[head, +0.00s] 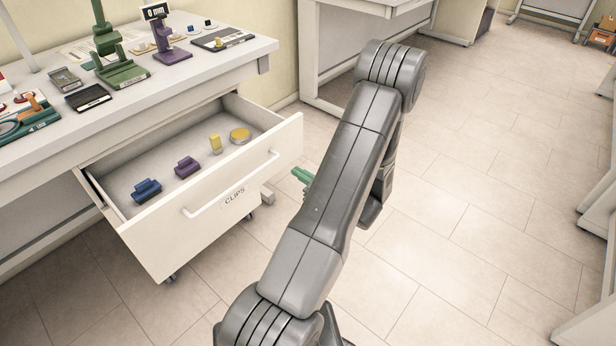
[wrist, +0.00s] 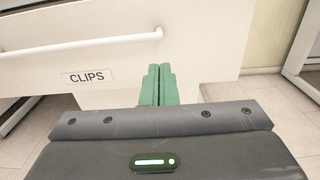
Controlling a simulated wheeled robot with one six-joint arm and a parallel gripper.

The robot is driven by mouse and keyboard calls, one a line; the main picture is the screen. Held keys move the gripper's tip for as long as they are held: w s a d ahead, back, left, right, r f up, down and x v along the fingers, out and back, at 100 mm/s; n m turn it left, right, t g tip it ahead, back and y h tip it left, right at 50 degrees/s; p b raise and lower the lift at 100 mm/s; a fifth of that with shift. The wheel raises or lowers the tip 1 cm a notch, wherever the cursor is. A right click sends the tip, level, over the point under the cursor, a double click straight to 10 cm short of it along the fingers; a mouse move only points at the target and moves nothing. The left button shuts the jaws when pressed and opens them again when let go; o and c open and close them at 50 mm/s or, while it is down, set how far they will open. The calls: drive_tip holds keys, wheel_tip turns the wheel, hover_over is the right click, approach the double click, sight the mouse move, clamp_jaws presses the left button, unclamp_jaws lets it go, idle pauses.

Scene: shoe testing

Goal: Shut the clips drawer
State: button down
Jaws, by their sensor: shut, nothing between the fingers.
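The clips drawer (head: 216,213) is pulled out from under the workbench. Its white front bears a CLIPS label and a white bar handle (head: 230,186). Inside lie a blue clip (head: 146,190), a purple clip (head: 187,167), a small yellow piece (head: 215,143) and a round yellow piece (head: 240,135). My gripper (head: 302,174) has green fingers and is to the right of the drawer front. In the wrist view the fingers (wrist: 159,84) are together and empty, pointing at the front, right of the label (wrist: 87,77) and handle (wrist: 85,44). I cannot tell whether they touch it.
The white workbench top (head: 160,95) above the drawer holds a green stand (head: 115,65), a purple gauge (head: 168,45) and several small items. Another white table (head: 360,8) stands at the back. The tiled floor (head: 480,190) to the right is clear.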

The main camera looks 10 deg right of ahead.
sight(271, 156)
drive_tip(key=x, duration=0.9)
drive_tip(key=b+x, duration=0.6)
drive_tip(key=x, duration=2.2)
drive_tip(key=shift+w+a+f+b, duration=0.1)
drive_tip(key=shift+a+b, duration=0.05)
drive_tip(key=shift+b, duration=0.2)
drive_tip(key=shift+w+a, duration=0.2)
drive_tip(key=shift+w, duration=0.1)
drive_tip(key=shift+w+r, duration=0.1)
drive_tip(key=shift+r, duration=0.2)
drive_tip(key=shift+a+r, duration=0.1)
